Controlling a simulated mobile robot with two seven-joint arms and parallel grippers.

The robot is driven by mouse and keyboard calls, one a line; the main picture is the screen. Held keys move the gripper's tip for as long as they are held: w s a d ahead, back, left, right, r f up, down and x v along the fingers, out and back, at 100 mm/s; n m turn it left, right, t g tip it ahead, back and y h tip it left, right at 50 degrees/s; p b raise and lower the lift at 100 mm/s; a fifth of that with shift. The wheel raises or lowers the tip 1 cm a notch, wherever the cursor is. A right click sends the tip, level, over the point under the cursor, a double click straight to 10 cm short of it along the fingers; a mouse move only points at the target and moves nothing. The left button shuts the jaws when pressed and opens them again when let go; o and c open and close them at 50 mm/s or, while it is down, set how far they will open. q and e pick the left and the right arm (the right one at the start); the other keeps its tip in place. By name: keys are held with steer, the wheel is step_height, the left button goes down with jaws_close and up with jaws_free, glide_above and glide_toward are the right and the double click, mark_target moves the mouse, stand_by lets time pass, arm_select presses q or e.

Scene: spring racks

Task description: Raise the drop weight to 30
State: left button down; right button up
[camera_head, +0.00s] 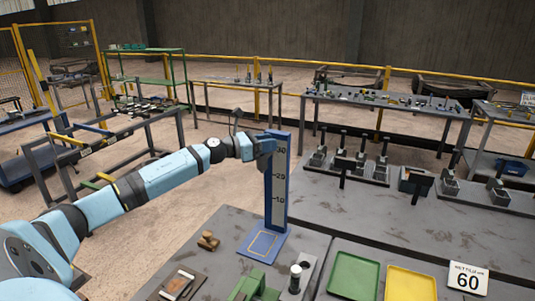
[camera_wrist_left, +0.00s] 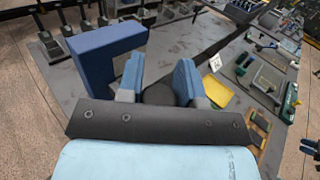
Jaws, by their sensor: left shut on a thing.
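My left gripper (camera_head: 266,146) is beside the top of the stand, about level with the 30 mark. In the left wrist view its two blue fingers (camera_wrist_left: 160,85) are shut on a dark rounded thing, seemingly the drop weight (camera_wrist_left: 158,95), next to the stand's blue top (camera_wrist_left: 103,50). The weight is mostly hidden by the fingers, so its exact height is unclear. My right gripper is not in view.
A small wooden block (camera_head: 208,240) and a dark block with a metal cylinder (camera_head: 296,276) are near the stand. Dark clamp-like fixtures (camera_head: 362,165) line the back.

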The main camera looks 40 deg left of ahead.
arm_select(q)
steer(key=shift+r, duration=0.55)
steer(key=c, duration=0.8)
jaws_free()
steer(key=shift+f, duration=0.1)
steer(key=shift+s+a+f+b, duration=0.2)
steer(key=shift+s+a+b, duration=0.15)
steer(key=shift+s, duration=0.3)
steer(key=shift+r+b+v, duration=0.1)
steer(key=shift+b+v, duration=0.7)
steer(key=shift+v, duration=2.3)
steer(key=shift+r+b+v, duration=0.15)
steer(key=shift+b+v, duration=0.65)
steer(key=shift+v, duration=2.3)
